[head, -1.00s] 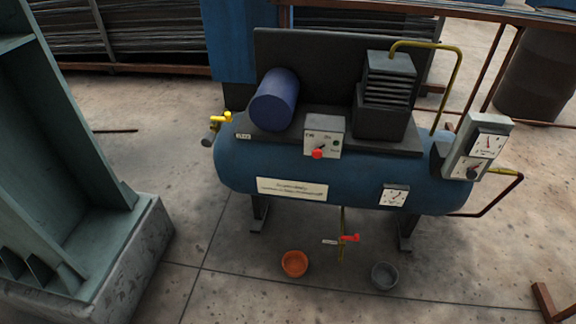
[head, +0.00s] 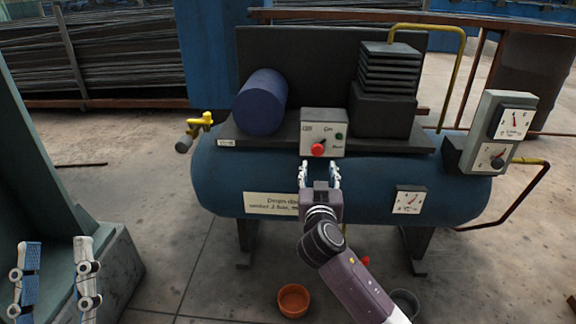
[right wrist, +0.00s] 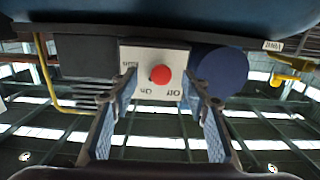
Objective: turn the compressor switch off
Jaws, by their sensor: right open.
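The compressor switch is a red knob (head: 318,149) on a pale grey box (head: 310,137) on top of the blue tank. "Off" and "On" lettering shows on the box; I cannot tell clearly which way the knob points. My right gripper (head: 320,168) is open and empty, just below and in front of the box. In the right wrist view, which shows the scene upside down, the knob (right wrist: 160,75) lies between the two open fingers (right wrist: 168,100), apart from them. My left gripper (head: 56,262) is open and empty at the lower left, far from the switch.
The blue tank (head: 225,180) carries a motor (head: 261,103), a finned block (head: 388,80) and a gauge panel (head: 498,130). A yellow valve (head: 200,122) sticks out at the left. An orange bowl (head: 293,300) stands on the floor. A green column (head: 30,190) stands left.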

